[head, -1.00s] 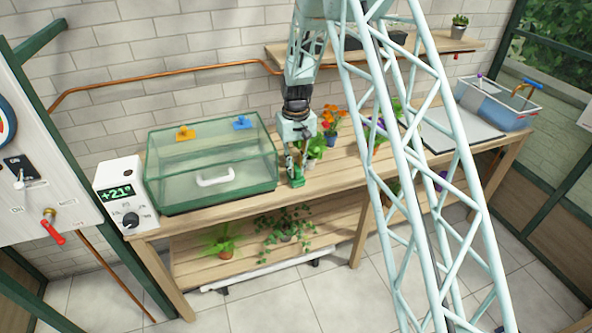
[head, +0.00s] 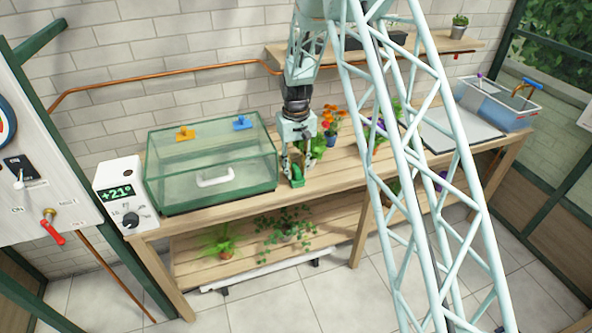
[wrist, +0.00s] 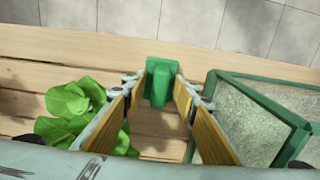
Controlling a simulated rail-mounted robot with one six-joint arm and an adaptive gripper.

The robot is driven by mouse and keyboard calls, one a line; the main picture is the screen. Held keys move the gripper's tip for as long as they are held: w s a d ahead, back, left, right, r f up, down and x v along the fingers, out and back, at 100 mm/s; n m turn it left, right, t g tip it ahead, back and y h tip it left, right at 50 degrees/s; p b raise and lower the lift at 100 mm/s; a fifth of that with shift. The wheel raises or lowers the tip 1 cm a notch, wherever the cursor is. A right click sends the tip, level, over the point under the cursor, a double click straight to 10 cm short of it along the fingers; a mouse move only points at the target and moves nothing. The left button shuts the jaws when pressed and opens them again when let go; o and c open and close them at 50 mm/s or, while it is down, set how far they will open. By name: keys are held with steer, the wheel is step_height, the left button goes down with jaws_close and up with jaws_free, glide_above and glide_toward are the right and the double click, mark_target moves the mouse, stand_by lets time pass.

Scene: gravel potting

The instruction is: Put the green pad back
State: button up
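The green pad (head: 297,176) stands on the wooden bench near its front edge, just right of the glass case. In the wrist view it is a small green block (wrist: 160,82) with a raised middle part. My gripper (head: 296,171) is low over the bench and points down at the pad. In the wrist view my gripper (wrist: 159,88) is open, with its yellow-faced fingers on either side of the pad. A narrow gap shows between the pad and each finger. The pad's underside is hidden.
The green-framed glass case (head: 212,160) stands close left of my gripper; its frame (wrist: 262,84) is at the right in the wrist view. A leafy plant (wrist: 72,108) is close on the other side. The bench's front edge (wrist: 80,37) is near the pad.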

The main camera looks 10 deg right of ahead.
step_height(320, 180, up, 12)
steer(key=p, duration=0.1)
stand_by(0.6)
steer(key=shift+r, duration=0.15)
stand_by(0.6)
